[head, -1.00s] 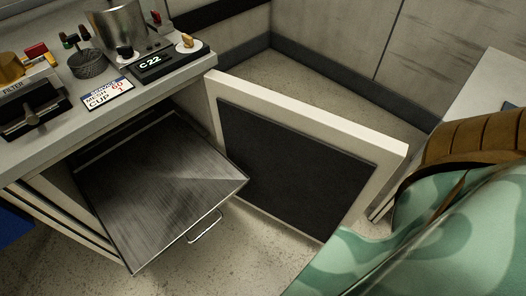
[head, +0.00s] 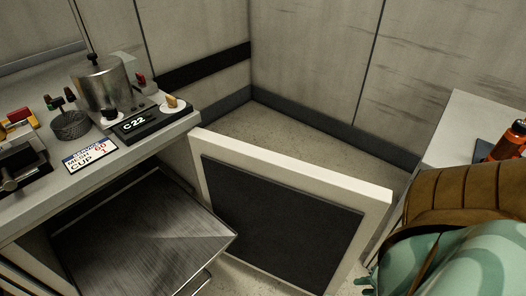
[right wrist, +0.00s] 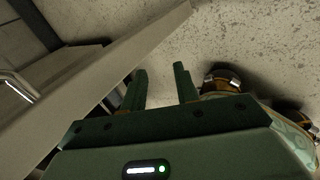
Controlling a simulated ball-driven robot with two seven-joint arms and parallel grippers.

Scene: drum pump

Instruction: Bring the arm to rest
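My right arm (head: 455,255), teal with a brown ribbed part, comes in at the lower right of the head view. Only a small part of my right gripper (head: 366,283) shows there, at the bottom edge beside the open door. In the right wrist view the two green fingers of my right gripper (right wrist: 161,84) stand apart with nothing between them, above the speckled floor. My left gripper is not in view.
An open cabinet door (head: 285,220) with a dark inner panel stands left of my right arm. A pulled-out metal shelf (head: 140,245) juts from under the counter (head: 130,148). An orange bottle (head: 510,140) stands on a white surface (head: 460,130) at the right.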

